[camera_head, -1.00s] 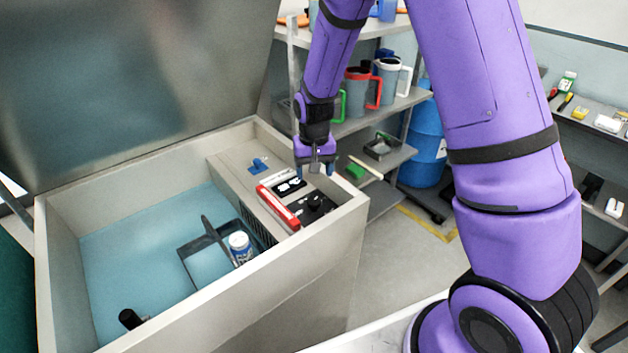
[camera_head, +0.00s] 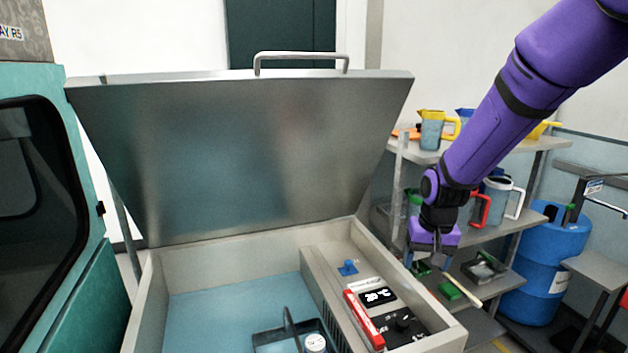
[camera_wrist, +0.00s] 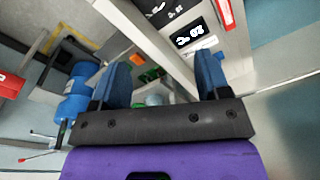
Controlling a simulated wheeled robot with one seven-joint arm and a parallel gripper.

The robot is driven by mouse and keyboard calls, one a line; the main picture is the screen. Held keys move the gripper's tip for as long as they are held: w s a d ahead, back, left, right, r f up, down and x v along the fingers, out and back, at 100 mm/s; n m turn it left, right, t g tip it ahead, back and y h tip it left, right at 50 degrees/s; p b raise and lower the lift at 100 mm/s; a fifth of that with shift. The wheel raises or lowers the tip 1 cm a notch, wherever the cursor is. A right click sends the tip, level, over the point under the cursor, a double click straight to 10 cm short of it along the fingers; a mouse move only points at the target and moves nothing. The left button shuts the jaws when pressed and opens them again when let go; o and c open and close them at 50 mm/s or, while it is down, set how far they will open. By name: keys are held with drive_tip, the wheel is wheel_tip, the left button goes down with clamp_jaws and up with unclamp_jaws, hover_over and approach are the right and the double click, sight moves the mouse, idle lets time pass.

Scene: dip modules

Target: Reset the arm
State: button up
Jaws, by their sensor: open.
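My purple arm comes in from the upper right in the head view, and my gripper (camera_head: 432,256) hangs beside the right end of the open bath, in front of the shelf rack. In the wrist view my gripper (camera_wrist: 165,85) shows two blue fingers spread wide, with nothing between them. The bath's control panel (camera_wrist: 190,32) shows above the fingers there.
The bath (camera_head: 250,240) has its metal lid (camera_head: 245,150) raised. A basket (camera_head: 275,335) with a white-capped bottle (camera_head: 315,343) sits in the water. A red bar (camera_head: 364,320) lies by the display. Shelves with jugs (camera_head: 497,195) and a blue drum (camera_head: 545,265) stand right.

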drive_tip(key=s+d+r+t, duration=0.1)
drive_tip(key=s+d+r, duration=0.1)
drive_tip(key=s+r, duration=0.6)
drive_tip(key=s+d+r+t, duration=0.1)
drive_tip(key=s+r, duration=0.5)
drive_tip(key=s, duration=0.3)
drive_tip(key=s+d+r+n+t, duration=0.1)
drive_tip(key=s+d+r+t, duration=0.1)
drive_tip(key=s+r, duration=0.4)
drive_tip(key=s, duration=0.3)
drive_tip(key=shift+s+d+r+n, duration=0.15)
drive_tip(key=shift+s+r+n, duration=0.05)
drive_tip(key=shift+r+n, duration=0.15)
drive_tip(key=shift+c, duration=0.4)
